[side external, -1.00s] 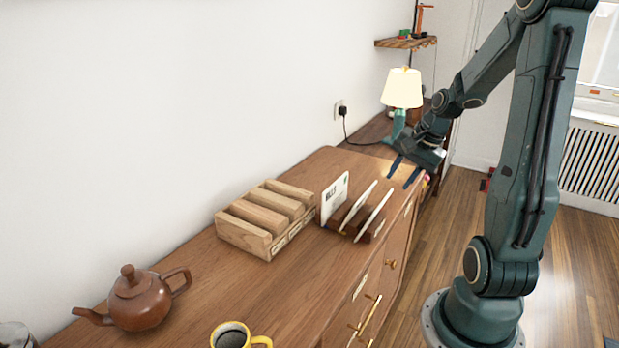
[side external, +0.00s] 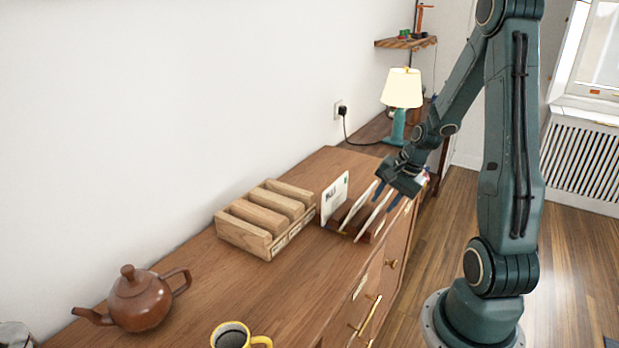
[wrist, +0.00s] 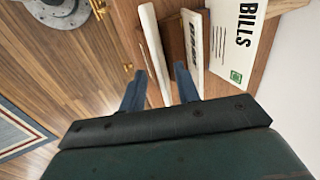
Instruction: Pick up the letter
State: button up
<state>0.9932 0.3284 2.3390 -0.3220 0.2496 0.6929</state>
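Several white letters stand upright in a dark wooden rack (side external: 338,221) on the wooden cabinet. The rear one is the "BILLS" letter (side external: 334,196), which also shows in the wrist view (wrist: 243,38). A middle letter (side external: 356,208) with dark print (wrist: 192,50) stands beside it. The outer letter (side external: 372,219) is nearest the cabinet's front edge. My gripper (side external: 385,199) is open at the right end of the rack. In the wrist view my gripper's (wrist: 159,70) two blue fingers lie on either side of the outer letter (wrist: 153,45), apparently with gaps. Which letter is meant is not shown.
A light wooden sorter (side external: 243,236) stands left of the rack. A brown teapot (side external: 139,300) and a yellow mug (side external: 231,337) are farther left. A lamp (side external: 402,90) stands behind my gripper. Cabinet top between mug and rack is clear.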

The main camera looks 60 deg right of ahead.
jog(key=shift+f, duration=0.1)
jog(key=shift+x, duration=2.55)
jog(key=shift+c, duration=0.2)
grip_shut()
